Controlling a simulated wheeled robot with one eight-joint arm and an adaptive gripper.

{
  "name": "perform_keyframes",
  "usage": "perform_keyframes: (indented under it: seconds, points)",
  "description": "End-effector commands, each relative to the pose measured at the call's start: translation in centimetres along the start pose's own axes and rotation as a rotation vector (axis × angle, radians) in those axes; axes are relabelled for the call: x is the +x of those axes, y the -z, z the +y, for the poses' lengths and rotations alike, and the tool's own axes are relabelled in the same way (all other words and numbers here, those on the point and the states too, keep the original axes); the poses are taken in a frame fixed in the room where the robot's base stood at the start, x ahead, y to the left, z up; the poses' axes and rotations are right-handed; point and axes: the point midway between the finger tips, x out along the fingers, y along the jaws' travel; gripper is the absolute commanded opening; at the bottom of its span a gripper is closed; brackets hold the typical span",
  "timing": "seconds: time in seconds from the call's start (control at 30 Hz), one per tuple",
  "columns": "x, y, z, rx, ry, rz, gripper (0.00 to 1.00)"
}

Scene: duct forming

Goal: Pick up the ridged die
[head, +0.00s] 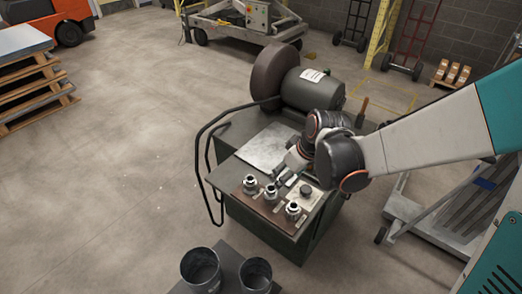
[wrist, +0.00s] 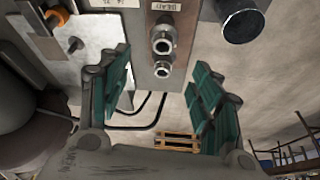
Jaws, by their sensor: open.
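Several silver dies with dark bores stand along the front of a green machine bench (head: 280,240): a left die (head: 250,184), a middle die (head: 271,192) and a right die (head: 293,211). Which one is ridged is too small to tell. My gripper (head: 290,172) is over the bench, just behind the dies. In the wrist view my gripper (wrist: 160,75) is open and empty, its teal-padded fingers spread wide. Beyond them, a silver ringed piece (wrist: 163,42) and a smaller one (wrist: 163,68) show below a label reading "BEAD" (wrist: 163,6).
A flat metal sheet (head: 268,148) lies on the bench, with a large grey motor housing (head: 312,90) behind it. A dark knob (head: 306,190) is near the dies.

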Motion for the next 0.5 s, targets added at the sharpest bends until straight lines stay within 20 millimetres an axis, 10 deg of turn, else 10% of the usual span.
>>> perform_keyframes:
  seconds: [0.5]
  points:
    - [7.5, 0.1, -0.2, -0.013, 0.008, -0.002, 0.58]
